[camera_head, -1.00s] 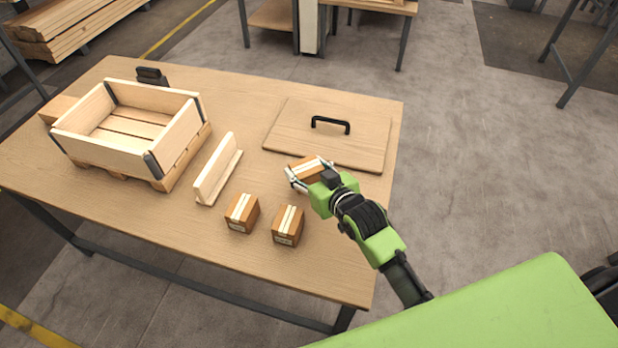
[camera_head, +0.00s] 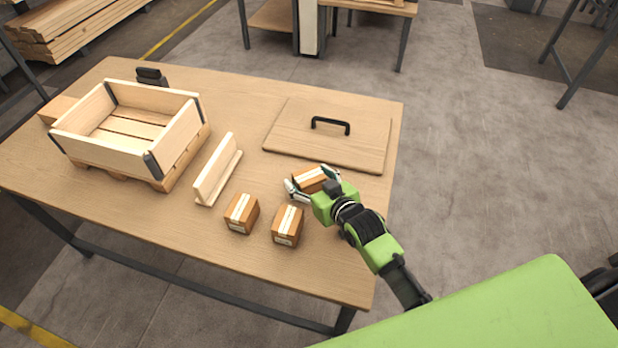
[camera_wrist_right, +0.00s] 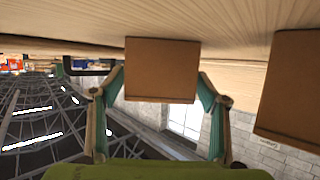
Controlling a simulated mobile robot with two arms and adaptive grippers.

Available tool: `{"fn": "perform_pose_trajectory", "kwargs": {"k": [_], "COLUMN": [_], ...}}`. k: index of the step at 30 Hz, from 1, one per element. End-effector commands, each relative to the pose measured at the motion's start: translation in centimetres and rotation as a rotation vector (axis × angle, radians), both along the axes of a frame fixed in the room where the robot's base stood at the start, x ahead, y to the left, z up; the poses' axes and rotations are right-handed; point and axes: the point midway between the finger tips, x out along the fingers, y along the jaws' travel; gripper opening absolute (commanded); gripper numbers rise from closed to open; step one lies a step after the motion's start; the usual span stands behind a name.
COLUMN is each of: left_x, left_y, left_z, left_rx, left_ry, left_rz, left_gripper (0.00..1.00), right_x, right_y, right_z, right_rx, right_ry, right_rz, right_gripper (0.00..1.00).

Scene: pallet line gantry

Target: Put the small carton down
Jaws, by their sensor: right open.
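A small carton (camera_head: 309,179), brown with a pale tape strip, rests on the table between the fingers of my right gripper (camera_head: 311,186). The right gripper is open, with its fingers spread on either side of the carton. In the right wrist view the carton (camera_wrist_right: 161,69) sits between the two fingers (camera_wrist_right: 160,92), with a visible gap on each side, against the table surface. Two more small cartons stand nearer the front edge, one at the left (camera_head: 242,213) and one at the right (camera_head: 287,225). My left gripper is not in view.
A wooden pallet box (camera_head: 180,137) stands at the left of the table (camera_head: 180,225). An upright wooden divider (camera_head: 217,172) stands beside it. A wooden lid (camera_head: 288,128) with a black handle lies behind the right gripper. The front right table corner is clear.

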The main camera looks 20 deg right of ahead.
Motion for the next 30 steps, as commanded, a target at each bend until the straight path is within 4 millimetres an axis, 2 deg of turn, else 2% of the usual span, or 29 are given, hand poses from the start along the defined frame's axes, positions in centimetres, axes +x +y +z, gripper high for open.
{"fn": "perform_pose_trajectory", "kwargs": {"k": [4,8,21,25,30], "left_x": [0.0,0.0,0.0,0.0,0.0], "left_y": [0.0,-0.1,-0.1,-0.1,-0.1], "left_z": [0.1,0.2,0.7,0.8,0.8], "left_rx": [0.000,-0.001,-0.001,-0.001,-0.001], "left_ry": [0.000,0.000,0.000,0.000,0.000], "left_rz": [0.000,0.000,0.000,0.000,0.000], "left_gripper": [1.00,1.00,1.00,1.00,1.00], "right_x": [-0.1,-1.2,-8.7,-10.1,-10.8], "right_y": [0.0,-0.2,-1.7,-1.9,-2.1], "right_z": [0.2,0.6,3.7,4.3,4.7], "right_rx": [0.000,0.000,-0.001,-0.001,0.000], "right_ry": [-0.001,0.001,0.001,0.001,0.000], "right_rz": [0.000,0.000,-0.001,-0.001,0.000], "right_gripper": [0.68,0.68,0.68,0.68,0.68]}}
